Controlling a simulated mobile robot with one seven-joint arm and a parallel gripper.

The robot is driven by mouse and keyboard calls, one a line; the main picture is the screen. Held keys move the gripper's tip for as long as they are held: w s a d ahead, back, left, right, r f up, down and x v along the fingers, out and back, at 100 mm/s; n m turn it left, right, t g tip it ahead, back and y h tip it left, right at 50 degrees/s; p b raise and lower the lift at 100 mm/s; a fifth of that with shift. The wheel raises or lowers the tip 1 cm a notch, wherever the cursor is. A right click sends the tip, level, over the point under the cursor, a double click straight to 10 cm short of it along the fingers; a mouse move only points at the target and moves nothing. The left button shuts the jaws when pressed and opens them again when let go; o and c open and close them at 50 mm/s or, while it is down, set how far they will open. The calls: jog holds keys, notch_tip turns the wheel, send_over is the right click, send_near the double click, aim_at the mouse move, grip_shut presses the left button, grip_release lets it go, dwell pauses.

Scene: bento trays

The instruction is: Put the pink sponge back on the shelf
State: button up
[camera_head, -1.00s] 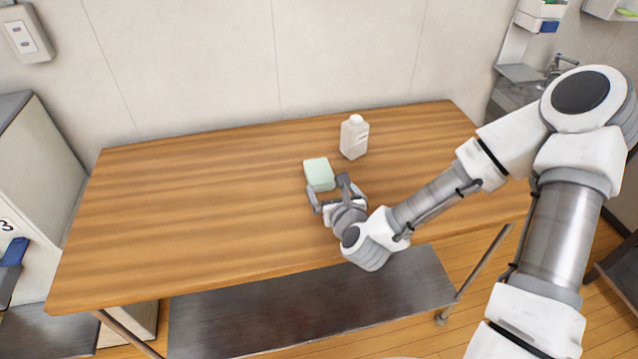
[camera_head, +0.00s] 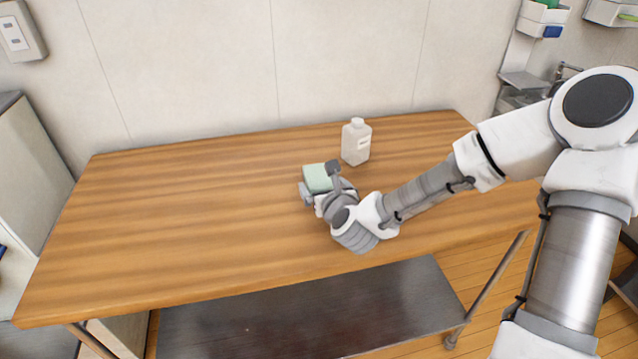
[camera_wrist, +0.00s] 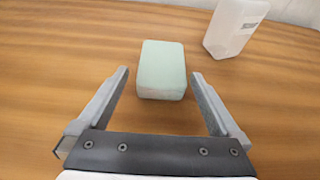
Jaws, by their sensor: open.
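No pink sponge shows in any view. A pale green sponge-like block (camera_head: 317,176) lies on the wooden table, and it also shows in the wrist view (camera_wrist: 162,68). My gripper (camera_head: 319,181) is open and low over the table at the near side of the block. In the wrist view my gripper (camera_wrist: 160,75) has one finger on each side of the block's near part, with gaps on both sides. In the head view the gripper hides the block's near edge. A grey metal shelf (camera_head: 310,315) lies below the table.
A white bottle (camera_head: 356,142) stands upright behind and right of the block; it also shows in the wrist view (camera_wrist: 232,28). The left of the table (camera_head: 170,220) is clear. Wall-side trays (camera_head: 541,18) are at the upper right. A wall stands behind the table.

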aim_at(319, 174)
jog(key=b+x, duration=0.1)
jog(key=x, duration=0.3)
jog(key=shift+w+f, duration=0.1)
jog(key=shift+w, duration=0.25)
jog(key=c, duration=1.3)
jog(key=shift+d+r, duration=0.1)
jog(key=shift+r, duration=0.45)
notch_tip(319, 174, up, 3)
jog(key=shift+r+p, duration=0.1)
jog(key=shift+p, duration=0.7)
jog(key=s+d+r+p, duration=0.35)
jog(key=d+r, duration=0.35)
jog(key=d, duration=0.4)
jog(key=shift+s+d+f+m+h+p, duration=0.4)
jog(key=shift+d+f+m+h+p, duration=0.2)
jog(key=shift+d+p, duration=0.55)
jog(key=shift+s+d+f+m+h+p, duration=0.4)
jog(key=shift+d+f+h+p, duration=0.3)
jog(key=shift+p, duration=0.7)
jog(key=shift+s+d+f+m+h+p, duration=0.35)
jog(key=shift+d+f+m+h+p, duration=0.25)
jog(key=shift+d+p, duration=0.55)
jog(key=shift+a, duration=0.2)
